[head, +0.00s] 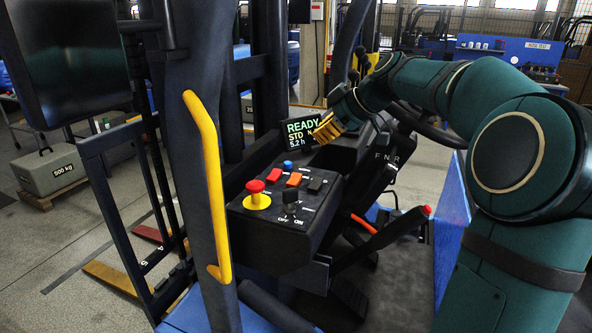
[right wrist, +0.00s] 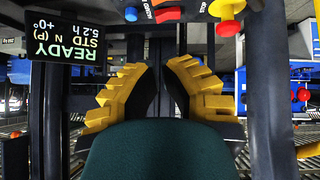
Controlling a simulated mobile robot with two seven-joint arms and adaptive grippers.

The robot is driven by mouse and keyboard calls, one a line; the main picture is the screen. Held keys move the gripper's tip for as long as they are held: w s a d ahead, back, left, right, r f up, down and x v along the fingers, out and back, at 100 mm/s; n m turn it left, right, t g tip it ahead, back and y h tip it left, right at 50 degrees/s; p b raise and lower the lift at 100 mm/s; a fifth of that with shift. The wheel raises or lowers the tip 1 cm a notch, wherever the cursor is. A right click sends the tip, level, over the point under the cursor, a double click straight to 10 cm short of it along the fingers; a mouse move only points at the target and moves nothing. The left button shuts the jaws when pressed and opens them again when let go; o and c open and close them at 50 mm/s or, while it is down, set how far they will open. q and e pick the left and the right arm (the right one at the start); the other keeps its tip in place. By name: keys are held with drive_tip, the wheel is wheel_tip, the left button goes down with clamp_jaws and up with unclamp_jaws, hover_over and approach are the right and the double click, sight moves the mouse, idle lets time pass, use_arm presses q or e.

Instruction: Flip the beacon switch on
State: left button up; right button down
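The sloped black control panel (head: 265,218) carries a red rocker (head: 273,175), an orange rocker (head: 294,179) and a black rocker (head: 315,186). I cannot read which one is the beacon switch, or its position. The orange rocker also shows at the top of that view (right wrist: 168,15). My left gripper is not in view.
A red stop button on a yellow base (head: 257,196), a blue button (head: 288,166) and a black OFF/ON knob (head: 290,200) sit close to the rockers. A display (head: 302,132) reads READY. A yellow grab handle (head: 208,185) stands left of the panel. A red-tipped lever (head: 400,228) is at right.

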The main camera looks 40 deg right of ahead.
drive_tip(key=shift+s+r+h, duration=0.1)
drive_tip(key=shift+h, duration=0.2)
drive_tip(key=shift+d, duration=0.1)
hover_over(298, 174)
drive_tip(key=f, duration=0.4)
drive_tip(key=f+b, duration=0.1)
drive_tip(key=f, duration=0.2)
drive_tip(key=shift+s+a, duration=0.3)
drive_tip(key=shift+a, duration=0.05)
drive_tip(key=shift+w+d+f, duration=0.1)
drive_tip(key=shift+f, duration=0.55)
drive_tip(key=shift+w+d+f, duration=0.1)
drive_tip(key=shift+f, duration=0.5)
drive_tip(key=shift+d+f+b, duration=0.15)
drive_tip(key=shift+f+b, duration=0.2)
drive_tip(key=shift+f, duration=0.35)
